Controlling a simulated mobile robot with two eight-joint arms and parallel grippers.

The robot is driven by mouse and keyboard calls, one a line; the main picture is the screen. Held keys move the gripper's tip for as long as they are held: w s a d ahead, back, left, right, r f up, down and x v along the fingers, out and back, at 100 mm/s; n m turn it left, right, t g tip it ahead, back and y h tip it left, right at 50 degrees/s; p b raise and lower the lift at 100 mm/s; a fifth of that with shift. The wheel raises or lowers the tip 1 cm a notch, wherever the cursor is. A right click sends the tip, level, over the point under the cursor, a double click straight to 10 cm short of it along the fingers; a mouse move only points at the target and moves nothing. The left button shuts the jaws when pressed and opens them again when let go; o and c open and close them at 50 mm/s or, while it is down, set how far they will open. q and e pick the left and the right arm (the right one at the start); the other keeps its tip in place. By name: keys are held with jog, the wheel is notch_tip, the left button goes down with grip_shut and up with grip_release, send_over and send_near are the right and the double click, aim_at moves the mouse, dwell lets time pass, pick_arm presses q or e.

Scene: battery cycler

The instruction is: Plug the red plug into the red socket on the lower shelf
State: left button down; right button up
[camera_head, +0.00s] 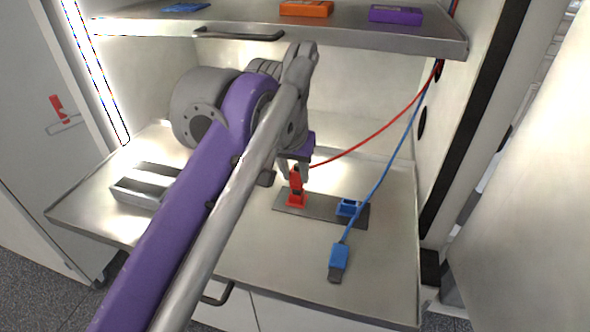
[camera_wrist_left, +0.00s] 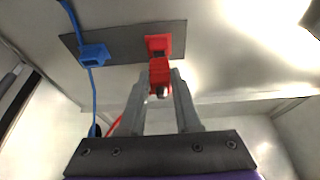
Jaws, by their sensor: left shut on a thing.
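My left gripper (camera_head: 294,172) is shut on the red plug (camera_head: 296,182), just above the red socket (camera_head: 296,202) on the lower shelf. In the left wrist view the red plug (camera_wrist_left: 160,72) sits between the two fingertips (camera_wrist_left: 160,85), and the red socket (camera_wrist_left: 158,45) lies directly beyond it. Plug and socket look in line and very close; I cannot tell whether the plug's tip is inside. A red cable runs from the plug up to the right wall. My right gripper does not show.
The dark plate (camera_head: 325,213) also carries a blue socket (camera_head: 348,208). A blue plug (camera_head: 339,262) on its cable lies near the shelf's front. A grey metal holder (camera_head: 143,187) stands at left. Orange (camera_head: 306,9) and purple (camera_head: 395,15) boxes sit on the upper shelf.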

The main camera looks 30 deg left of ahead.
pick_arm(q)
jog(key=shift+f+b, duration=0.3)
jog(key=shift+f, duration=0.45)
dwell(0.3)
jog(key=c, duration=0.5)
grip_release()
jog(key=p+v, duration=0.1)
jog(key=v, duration=1)
jog(key=shift+s+f, duration=0.1)
